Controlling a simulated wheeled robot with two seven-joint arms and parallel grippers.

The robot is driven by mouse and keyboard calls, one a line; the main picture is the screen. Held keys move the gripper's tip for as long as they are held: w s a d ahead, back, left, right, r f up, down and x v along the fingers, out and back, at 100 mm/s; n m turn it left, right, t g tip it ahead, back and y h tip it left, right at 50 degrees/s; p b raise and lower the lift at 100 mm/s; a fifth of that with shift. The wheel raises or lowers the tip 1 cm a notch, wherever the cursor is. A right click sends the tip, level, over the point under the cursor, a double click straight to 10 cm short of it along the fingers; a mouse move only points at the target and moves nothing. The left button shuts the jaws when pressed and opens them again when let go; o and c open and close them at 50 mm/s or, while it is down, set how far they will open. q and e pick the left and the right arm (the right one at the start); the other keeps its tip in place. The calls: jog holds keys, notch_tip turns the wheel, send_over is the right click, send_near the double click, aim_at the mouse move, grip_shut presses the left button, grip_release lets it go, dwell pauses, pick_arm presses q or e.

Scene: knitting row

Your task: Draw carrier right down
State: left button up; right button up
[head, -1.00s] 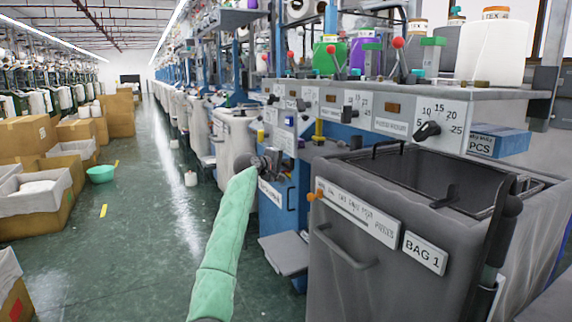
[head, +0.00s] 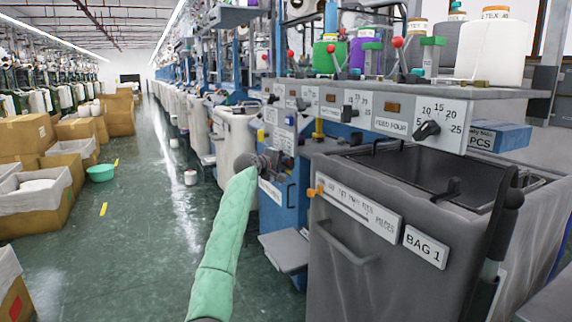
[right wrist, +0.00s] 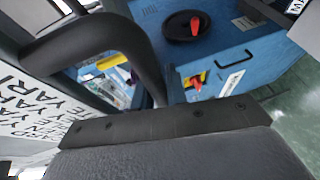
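I cannot tell for sure which part is the right carrier. Levers with red ball knobs (head: 398,42) stand on the shelf of the knitting machine (head: 330,105). My left arm in its green sleeve ends in the left gripper (head: 272,160), in front of the blue machine front, left of the bag bin; its fingers are too small to read. My dark right arm rises at the right edge, beside the bin; its fingertips cannot be made out. The right wrist view shows a blue machine panel (right wrist: 215,50) with a round black dial and red knob (right wrist: 195,26).
A grey bin marked BAG 1 (head: 350,265) fills the near right, its top open.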

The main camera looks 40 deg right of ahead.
jog(key=o, duration=0.4)
jog(key=shift+f, duration=0.55)
jog(key=shift+o, duration=0.2)
jog(key=shift+a+r, duration=0.1)
jog(key=shift+r, duration=0.15)
jog(key=v, duration=0.7)
jog(key=shift+a+p, duration=0.3)
jog(key=shift+a, duration=0.05)
